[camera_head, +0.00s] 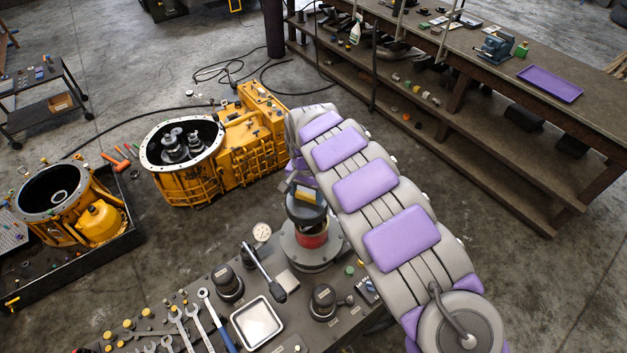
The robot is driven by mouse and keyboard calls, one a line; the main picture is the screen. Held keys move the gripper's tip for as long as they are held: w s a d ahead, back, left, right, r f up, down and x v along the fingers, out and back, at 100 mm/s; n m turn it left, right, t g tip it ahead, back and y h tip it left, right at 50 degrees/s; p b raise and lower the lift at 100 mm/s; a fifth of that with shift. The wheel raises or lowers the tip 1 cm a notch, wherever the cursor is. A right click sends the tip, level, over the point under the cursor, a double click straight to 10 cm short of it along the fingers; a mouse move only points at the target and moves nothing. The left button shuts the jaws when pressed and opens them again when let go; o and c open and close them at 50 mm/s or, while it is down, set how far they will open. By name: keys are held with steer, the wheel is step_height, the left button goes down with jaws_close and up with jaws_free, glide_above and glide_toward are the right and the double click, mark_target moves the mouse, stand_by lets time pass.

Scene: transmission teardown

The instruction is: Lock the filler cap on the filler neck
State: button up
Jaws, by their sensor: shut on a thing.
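A dark round filler cap (303,213) sits at the top of the filler neck (312,240), which shows a red band above a wide grey flange. The neck stands at the far edge of the dark work surface. My gripper (304,188) is at the top of the cap, shut on it, with my grey and purple arm reaching in from the lower right. The cap looks roughly upright over the neck. I cannot tell whether it is fully seated or turned to its stop.
The work surface (190,285) holds wrenches (195,318), a metal tray (257,322), a ratchet (264,272), a gauge (262,231) and dark knobbed parts (227,284). Yellow housings (245,145) stand behind to the left. A long bench (480,75) is at the upper right.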

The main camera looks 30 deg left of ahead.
mark_target(308, 201)
steer(key=shift+d+f, duration=0.3)
steer(key=shift+d, duration=0.5)
steer(key=shift+d+f, duration=0.25)
steer(key=shift+d, duration=0.55)
steer(key=f, duration=0.1)
steer(key=a+f, duration=0.1)
steer(key=f, duration=0.1)
steer(key=a+f+b, duration=0.1)
steer(key=shift+s+a+f, duration=0.1)
steer(key=shift+a+f, duration=0.15)
steer(key=shift+f, duration=0.05)
steer(key=shift+a+f, duration=0.15)
steer(key=shift+f, duration=0.2)
steer(key=shift+c, duration=1.3)
steer(key=shift+s+d+f+b, duration=0.25)
steer(key=shift+d+f+b, duration=0.1)
steer(key=shift+d, duration=0.2)
steer(key=shift+s+d+f+b, duration=0.25)
steer(key=shift+d+f+b, duration=0.1)
steer(key=shift+d, duration=0.2)
jaws_close()
steer(key=shift+w+f, duration=0.55)
steer(key=shift+f, duration=0.1)
steer(key=shift+w+a, duration=0.1)
steer(key=shift+a, duration=0.25)
steer(key=shift+a+r, duration=0.2)
steer(key=shift+r, duration=0.15)
steer(key=shift+d+r, duration=0.1)
steer(key=shift+d, duration=0.25)
